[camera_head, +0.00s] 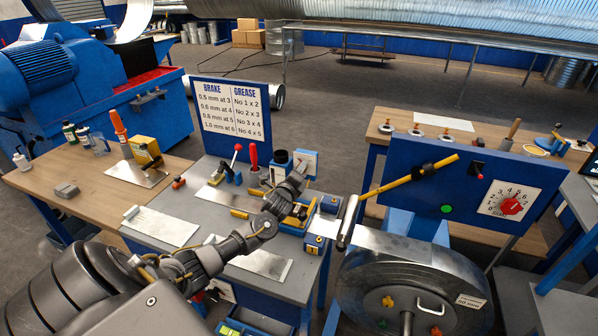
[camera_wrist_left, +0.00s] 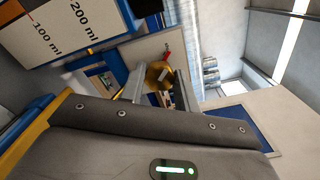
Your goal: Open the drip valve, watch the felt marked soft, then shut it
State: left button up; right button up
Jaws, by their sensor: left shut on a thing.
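My left gripper (camera_head: 299,176) reaches over the grey bench from the lower left. In the left wrist view its two fingers (camera_wrist_left: 158,88) are closed around a small brass-coloured part (camera_wrist_left: 158,72), which looks like the drip valve. A small red piece (camera_wrist_left: 167,54) shows just beyond it; I cannot tell whether it belongs to the valve. Whether the valve is open or shut cannot be seen. No felt marked soft can be made out. My right gripper is not in view.
A brake and grease chart (camera_head: 231,115) stands behind the grey bench (camera_head: 170,258). A large metal coil (camera_head: 415,280) stands at the right, below a blue panel with a red dial (camera_head: 511,206). Bottles and tools stand on the wooden bench (camera_head: 85,180) at left.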

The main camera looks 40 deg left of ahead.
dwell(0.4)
pick_arm(q)
jog(key=o, duration=1)
jog(key=shift+c, duration=0.2)
jog(key=shift+s, duration=0.1)
jog(key=b+v, duration=0.2)
jog(key=v, duration=0.8)
jog(key=shift+s, duration=0.35)
jog(key=shift+d, duration=0.1)
